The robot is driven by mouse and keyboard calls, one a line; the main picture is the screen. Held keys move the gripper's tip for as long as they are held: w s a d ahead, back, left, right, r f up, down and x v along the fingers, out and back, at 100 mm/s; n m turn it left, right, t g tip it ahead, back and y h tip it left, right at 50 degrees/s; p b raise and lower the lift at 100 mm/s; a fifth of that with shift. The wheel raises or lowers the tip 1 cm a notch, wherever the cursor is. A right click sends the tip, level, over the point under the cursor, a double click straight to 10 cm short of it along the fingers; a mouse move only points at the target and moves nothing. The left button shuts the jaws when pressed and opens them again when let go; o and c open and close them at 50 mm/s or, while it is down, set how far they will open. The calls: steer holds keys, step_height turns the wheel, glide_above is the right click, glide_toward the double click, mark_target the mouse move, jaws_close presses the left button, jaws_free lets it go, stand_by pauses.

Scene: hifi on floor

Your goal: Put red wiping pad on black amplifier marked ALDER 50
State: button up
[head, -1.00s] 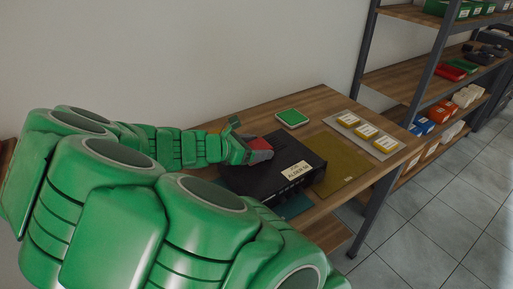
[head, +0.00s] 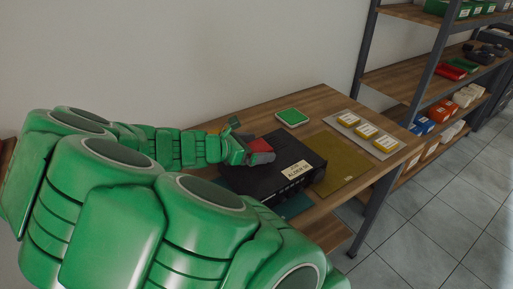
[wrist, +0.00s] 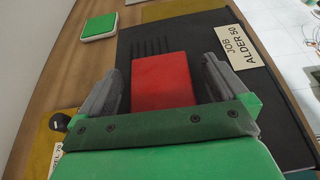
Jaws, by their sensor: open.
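The red wiping pad (wrist: 161,80) lies on top of the black amplifier in the wrist view, between my two grey fingers. In the head view the red pad (head: 260,145) shows partly behind my gripper. The black amplifier (wrist: 203,30) carries a label (wrist: 237,45) reading ALDER 50; in the head view the amplifier (head: 262,177) stands on the wooden bench. My gripper (wrist: 161,85) is open, with a finger on each side of the pad and a visible gap at each side.
A green pad (head: 292,117) lies on the bench (head: 318,98) behind the amplifier. A grey tray with yellow-framed cards (head: 367,131) and an olive mat (head: 345,165) lie to the right. A shelf rack (head: 419,80) with bins stands beyond the bench.

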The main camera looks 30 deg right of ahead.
steer(key=v, duration=1.1)
steer(key=shift+a, duration=0.4)
